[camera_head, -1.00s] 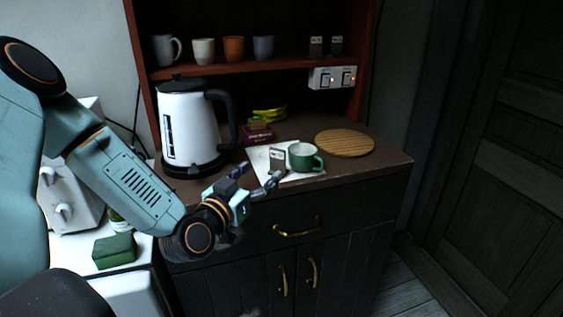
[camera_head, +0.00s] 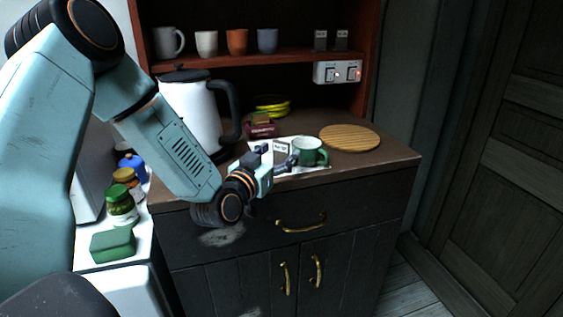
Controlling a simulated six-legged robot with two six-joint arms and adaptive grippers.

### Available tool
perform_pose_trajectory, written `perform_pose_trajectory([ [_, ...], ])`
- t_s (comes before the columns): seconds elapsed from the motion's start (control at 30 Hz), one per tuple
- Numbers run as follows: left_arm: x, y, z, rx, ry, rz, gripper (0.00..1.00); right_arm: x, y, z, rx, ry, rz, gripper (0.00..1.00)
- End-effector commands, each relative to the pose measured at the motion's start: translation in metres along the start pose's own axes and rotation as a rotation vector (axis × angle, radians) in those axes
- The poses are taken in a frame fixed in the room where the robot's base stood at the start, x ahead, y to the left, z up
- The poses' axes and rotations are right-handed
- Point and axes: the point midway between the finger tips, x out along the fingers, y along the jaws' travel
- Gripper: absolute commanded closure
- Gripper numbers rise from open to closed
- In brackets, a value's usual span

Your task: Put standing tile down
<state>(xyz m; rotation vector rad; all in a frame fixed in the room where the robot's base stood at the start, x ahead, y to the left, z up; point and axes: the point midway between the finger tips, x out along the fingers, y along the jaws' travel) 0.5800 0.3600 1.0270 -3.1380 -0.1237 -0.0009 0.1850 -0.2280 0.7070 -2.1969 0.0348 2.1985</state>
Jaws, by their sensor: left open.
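The standing tile (camera_head: 281,146) is a small pale card-like piece with dark marks. It stands upright on a white sheet (camera_head: 312,171) on the dark cabinet top, just left of a green mug (camera_head: 308,152). My left gripper (camera_head: 279,157) is open, with its fingers at the tile. One finger is at its left and the other at its lower right, close to the mug. The tile's lower part is hidden by the gripper, and I cannot tell whether the fingers touch it. My right gripper is not in view.
A white kettle (camera_head: 190,112) stands behind my left arm. A red box (camera_head: 261,130) and yellow bananas (camera_head: 271,106) are behind the sheet. A round wooden board (camera_head: 350,138) lies at right. Several cups and two small upright tiles (camera_head: 320,40) stand on the shelf above.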

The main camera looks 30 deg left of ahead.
Motion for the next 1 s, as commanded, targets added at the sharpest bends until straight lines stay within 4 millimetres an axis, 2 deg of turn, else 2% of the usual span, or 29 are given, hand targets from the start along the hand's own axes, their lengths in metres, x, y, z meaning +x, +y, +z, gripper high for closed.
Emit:
perform_pose_trajectory([
  [0.33,0.0060,0.0002,0.0000,-0.001,-0.001,0.000,0.34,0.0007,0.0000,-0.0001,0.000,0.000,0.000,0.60],
  [1.0,0.0057,0.0001,-0.0002,-0.001,-0.001,0.000,0.91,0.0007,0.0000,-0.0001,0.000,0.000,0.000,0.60],
])
